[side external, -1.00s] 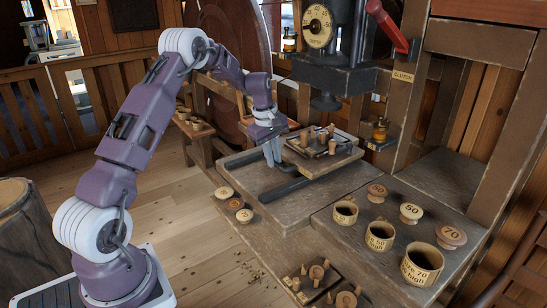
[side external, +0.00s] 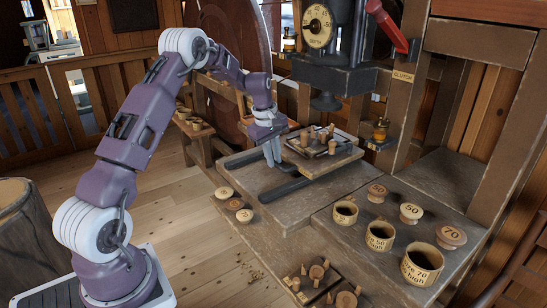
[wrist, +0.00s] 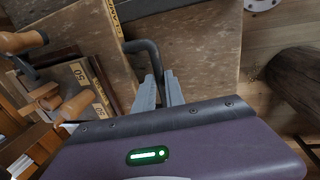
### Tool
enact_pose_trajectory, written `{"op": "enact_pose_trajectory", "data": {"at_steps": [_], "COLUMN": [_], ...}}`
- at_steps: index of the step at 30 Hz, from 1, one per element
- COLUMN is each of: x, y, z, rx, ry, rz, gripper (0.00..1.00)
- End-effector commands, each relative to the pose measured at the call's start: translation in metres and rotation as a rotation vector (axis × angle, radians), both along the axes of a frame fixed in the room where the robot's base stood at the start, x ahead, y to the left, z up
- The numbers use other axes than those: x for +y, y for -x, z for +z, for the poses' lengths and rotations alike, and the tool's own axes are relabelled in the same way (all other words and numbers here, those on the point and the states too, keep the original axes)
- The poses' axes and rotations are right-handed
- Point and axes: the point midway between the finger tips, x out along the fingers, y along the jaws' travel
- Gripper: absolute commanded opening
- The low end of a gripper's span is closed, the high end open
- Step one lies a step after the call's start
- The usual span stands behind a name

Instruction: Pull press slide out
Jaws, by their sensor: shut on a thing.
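The press slide (side external: 345,158) is a wooden plate carrying a dark tray with several turned wooden pieces. It sits over dark rails (side external: 290,188) on the bench, in front of the press head (side external: 327,100). In the wrist view, the slide's labelled edge (wrist: 125,12) shows at the top, beside a dark bent handle (wrist: 142,47). My gripper (side external: 272,158) is low at the slide's near left side. Its two grey fingers (wrist: 160,88) are shut on the handle, whose gripped end is partly hidden between them.
A red-handled lever (side external: 388,25) is beside the press. Marked cups (side external: 379,237) and round numbered pieces (side external: 411,213) stand on the right bench. Several discs (side external: 234,204) lie at the bench's left edge. A tray of small pieces (side external: 315,283) is in front.

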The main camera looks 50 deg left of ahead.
Motion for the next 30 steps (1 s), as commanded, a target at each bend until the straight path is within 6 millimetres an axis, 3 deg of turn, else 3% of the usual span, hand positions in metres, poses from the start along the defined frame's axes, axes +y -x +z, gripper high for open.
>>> {"op": "enact_pose_trajectory", "data": {"at_steps": [17,23,30], "x": [-0.001,-0.001,-0.001], "y": [0.006,0.038,0.098], "z": [0.001,0.001,0.001], "rx": [0.000,0.002,0.002], "ry": [0.002,0.002,0.003], "rz": [0.001,0.001,0.004], "gripper": [0.00,0.00,0.00]}}
